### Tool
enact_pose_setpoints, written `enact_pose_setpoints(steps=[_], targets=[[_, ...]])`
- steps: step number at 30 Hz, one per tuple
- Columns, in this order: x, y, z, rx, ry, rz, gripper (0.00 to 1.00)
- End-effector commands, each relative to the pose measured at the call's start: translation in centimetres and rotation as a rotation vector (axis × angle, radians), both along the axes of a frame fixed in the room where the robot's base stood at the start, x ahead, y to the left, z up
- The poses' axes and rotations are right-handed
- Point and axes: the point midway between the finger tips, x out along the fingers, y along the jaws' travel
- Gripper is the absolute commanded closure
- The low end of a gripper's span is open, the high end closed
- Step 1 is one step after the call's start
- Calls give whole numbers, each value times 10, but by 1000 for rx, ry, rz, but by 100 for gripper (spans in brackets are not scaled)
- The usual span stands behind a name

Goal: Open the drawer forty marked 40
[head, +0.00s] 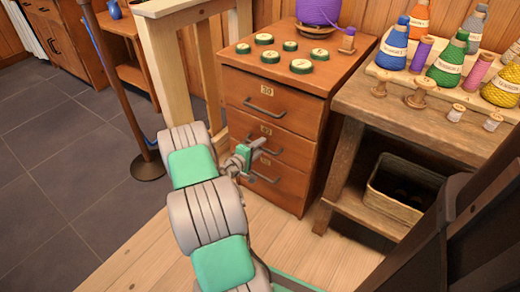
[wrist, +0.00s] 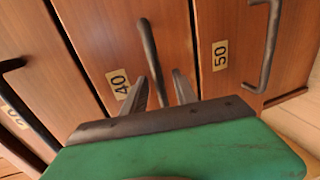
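The wooden cabinet (head: 318,80) has three stacked drawers, all looking shut. The middle one, drawer 40 (head: 290,147), is partly hidden by my gripper in the head view. In the wrist view, drawer 40 (wrist: 105,35) is in the centre, with its "40" label (wrist: 120,84) and dark bar handle (wrist: 149,50). My gripper (wrist: 166,76) is at this handle, with one finger on each side of the bar. The fingers look apart, with a gap showing beside the bar; contact is not clear. In the head view my gripper (head: 252,150) is in front of the middle drawer.
The top drawer (head: 290,108) and the bottom drawer, marked 50 (wrist: 225,20), have similar handles. Round green-rimmed discs (head: 270,57) and purple yarn (head: 318,10) are on the cabinet. A workbench (head: 385,105) with spools stands at right. A post on a round base (head: 148,168) stands left.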

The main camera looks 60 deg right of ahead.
Motion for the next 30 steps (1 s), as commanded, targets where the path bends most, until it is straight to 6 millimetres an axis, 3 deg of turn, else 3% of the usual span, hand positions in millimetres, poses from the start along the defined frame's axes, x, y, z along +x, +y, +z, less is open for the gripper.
enact_pose_setpoints(steps=[7,20,30], targets=[[0,-2,0,0,0,0,66],[0,-1,0,1,0,1,100],[0,-1,0,1,0,1,100]])
